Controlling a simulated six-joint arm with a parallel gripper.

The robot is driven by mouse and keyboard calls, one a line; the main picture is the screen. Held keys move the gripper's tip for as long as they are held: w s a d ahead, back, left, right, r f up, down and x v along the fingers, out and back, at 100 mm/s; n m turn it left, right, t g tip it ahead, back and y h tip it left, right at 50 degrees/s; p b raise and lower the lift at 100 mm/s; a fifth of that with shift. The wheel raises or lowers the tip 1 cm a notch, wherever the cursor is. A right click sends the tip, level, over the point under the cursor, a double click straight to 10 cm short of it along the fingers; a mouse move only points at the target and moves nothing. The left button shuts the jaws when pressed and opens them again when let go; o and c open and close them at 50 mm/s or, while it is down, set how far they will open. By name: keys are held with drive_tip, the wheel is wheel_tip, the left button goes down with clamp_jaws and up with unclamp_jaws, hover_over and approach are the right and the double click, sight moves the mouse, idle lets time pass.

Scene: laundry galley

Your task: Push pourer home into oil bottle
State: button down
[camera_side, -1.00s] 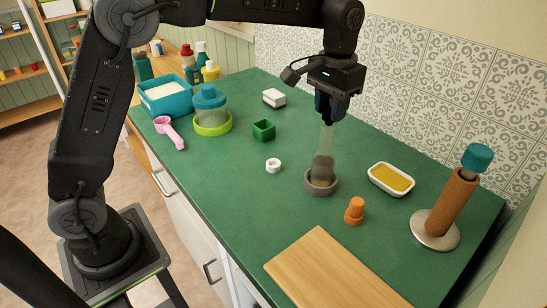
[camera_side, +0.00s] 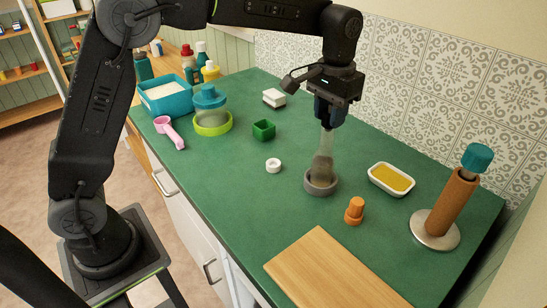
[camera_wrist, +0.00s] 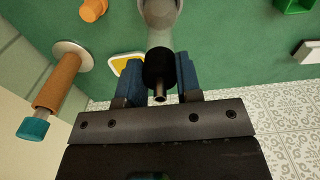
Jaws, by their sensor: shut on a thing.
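The oil bottle (camera_side: 322,166) is clear grey glass and stands upright in a grey ring-shaped holder (camera_side: 320,188) on the green counter. Its body also shows at the top of the wrist view (camera_wrist: 160,14). My gripper (camera_side: 327,122) is directly above the bottle, pointing down. In the wrist view its blue fingers (camera_wrist: 158,80) are shut on the pourer (camera_wrist: 159,66), a black stopper with a metal spout. The pourer is in line with the bottle's neck. The fingers hide the joint in the side view, so I cannot tell how deep it sits.
Near the bottle are an orange stopper (camera_side: 355,210), a white dish with a yellow inside (camera_side: 391,180) and a white ring (camera_side: 273,165). A brown roll on a stand (camera_side: 452,205) is at right. A wooden board (camera_side: 335,275) lies in front. A green box (camera_side: 264,130) is behind left.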

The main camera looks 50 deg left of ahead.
drive_tip(key=shift+f, duration=0.15)
drive_tip(key=c, duration=0.7)
unclamp_jaws()
drive_tip(key=c, duration=0.3)
drive_tip(key=shift+r, duration=3.55)
drive_tip(key=shift+s, duration=0.1)
